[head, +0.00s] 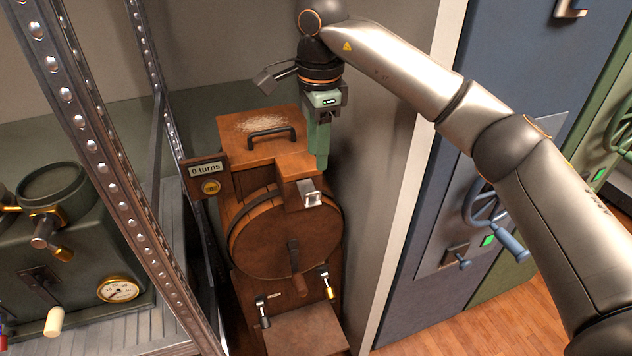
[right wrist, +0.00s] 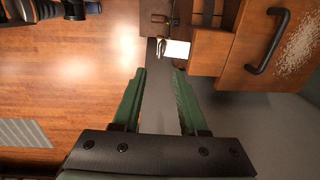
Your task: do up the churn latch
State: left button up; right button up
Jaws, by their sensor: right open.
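The wooden churn (head: 275,240) stands upright, with a round drum front and a lid (head: 240,150) that carries a black bar handle. The bright metal churn latch (head: 312,194) is on the front block at the lid's right corner. It also shows in the right wrist view (right wrist: 175,49), just beyond the fingertips. I cannot tell exactly how its parts sit. My right gripper (head: 319,165) points down at the lid's right side, above and slightly behind the latch, apart from it. Its green fingers (right wrist: 160,72) are open and empty. My left gripper is out of view.
A sign reading "0 turns" (head: 207,170) juts from the churn's left side. A crank (head: 294,265) and two small levers are on its front. A metal rack post (head: 110,150) stands left; a grey wall and blue door (head: 510,100) are right. Wooden floor lies front right.

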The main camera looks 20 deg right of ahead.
aim_at(316, 191)
jog(key=f, duration=0.8)
jog(key=shift+w+f+p, duration=0.25)
jog(key=shift+f+p, duration=0.05)
jog(key=shift+p, duration=0.1)
grip_shut()
